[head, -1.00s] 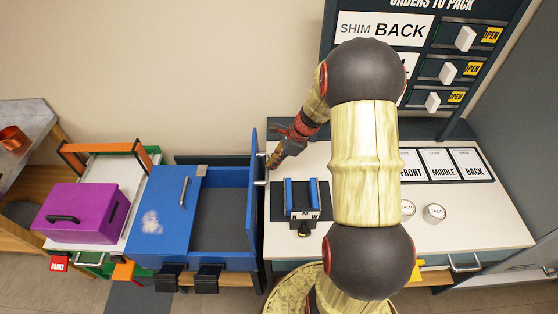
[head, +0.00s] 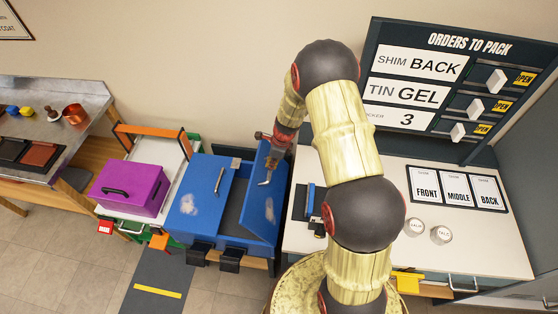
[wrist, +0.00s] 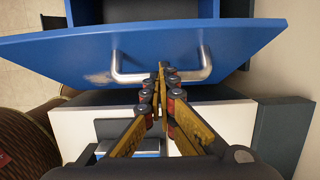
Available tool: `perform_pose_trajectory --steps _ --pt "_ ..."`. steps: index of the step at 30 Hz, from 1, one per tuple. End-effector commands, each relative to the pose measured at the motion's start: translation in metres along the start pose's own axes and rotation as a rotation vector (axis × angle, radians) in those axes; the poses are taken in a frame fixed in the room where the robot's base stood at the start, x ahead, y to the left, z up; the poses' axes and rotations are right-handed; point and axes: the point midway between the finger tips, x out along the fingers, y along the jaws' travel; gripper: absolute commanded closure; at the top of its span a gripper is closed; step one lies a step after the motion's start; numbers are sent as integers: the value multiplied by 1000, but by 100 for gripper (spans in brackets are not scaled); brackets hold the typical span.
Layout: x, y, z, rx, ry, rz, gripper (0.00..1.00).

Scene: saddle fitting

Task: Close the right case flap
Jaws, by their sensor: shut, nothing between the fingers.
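The blue case (head: 225,241) stands in the middle of the head view. Its left flap (head: 198,182) lies flat. The right flap (head: 262,222) is tilted inward over the opening, part way down, with a dark gap between the two flaps. A metal handle sits on the right flap, and in the wrist view the handle (wrist: 122,77) is in front of me on the flap (wrist: 60,52). My gripper (wrist: 161,70) is shut and empty, its tips at the handle against or very near the flap's outer face. My gripper (head: 270,143) is at the flap's far end in the head view.
A purple box (head: 130,187) stands left of the case. A white worktop (head: 430,245) with label cards (head: 457,187) and two round tins (head: 428,230) lies to the right. The order board (head: 445,85) rises behind. A blue-sided fixture (head: 311,200) is partly hidden by my arm.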

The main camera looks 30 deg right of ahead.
Motion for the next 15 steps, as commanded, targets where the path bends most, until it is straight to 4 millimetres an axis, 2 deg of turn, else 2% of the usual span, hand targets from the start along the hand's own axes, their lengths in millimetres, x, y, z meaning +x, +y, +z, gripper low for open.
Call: perform_pose_trajectory --steps 5,15 --pt "6 2 21 -8 90 3 100" --pt "38 2 58 -11 286 -1 100"
